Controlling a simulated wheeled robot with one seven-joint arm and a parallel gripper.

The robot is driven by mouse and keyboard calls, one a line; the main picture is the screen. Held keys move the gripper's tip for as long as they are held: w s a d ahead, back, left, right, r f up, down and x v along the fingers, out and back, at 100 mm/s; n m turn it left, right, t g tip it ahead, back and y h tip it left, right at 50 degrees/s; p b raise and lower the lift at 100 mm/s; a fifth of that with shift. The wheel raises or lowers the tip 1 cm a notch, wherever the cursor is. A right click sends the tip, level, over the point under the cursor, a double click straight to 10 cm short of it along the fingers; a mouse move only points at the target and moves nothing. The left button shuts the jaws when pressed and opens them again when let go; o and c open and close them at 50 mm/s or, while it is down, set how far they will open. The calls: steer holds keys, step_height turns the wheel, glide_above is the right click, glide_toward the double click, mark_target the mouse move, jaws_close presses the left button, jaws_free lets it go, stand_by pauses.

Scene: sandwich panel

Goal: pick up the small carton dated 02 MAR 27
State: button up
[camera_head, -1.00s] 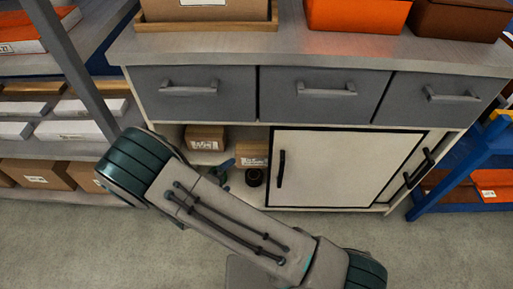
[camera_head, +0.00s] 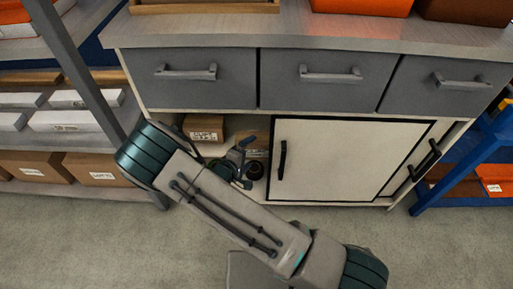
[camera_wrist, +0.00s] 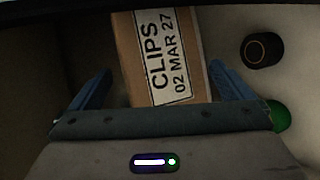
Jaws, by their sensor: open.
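The small carton (camera_wrist: 168,58) is brown with a white label reading CLIPS, 02 MAR 27. In the wrist view it lies between the two fingers of my gripper (camera_wrist: 162,86), with a gap to the left finger and its right side close to the right finger. Contact cannot be told. My gripper is open. In the head view my gripper (camera_head: 238,160) is inside the open left part of the low cabinet, in front of a partly hidden carton. The head view labels are too small to read.
Another carton (camera_head: 203,128) stands at the left in the cabinet. A dark round object (camera_wrist: 262,50) is right of the carton, and a green round thing (camera_wrist: 279,116) shows by the right finger. A white door panel (camera_head: 350,160) bounds the opening on the right.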

steer(key=shift+x, duration=1.2)
steer(key=c, duration=0.7)
steer(key=shift+c, duration=0.3)
steer(key=shift+r, duration=0.1)
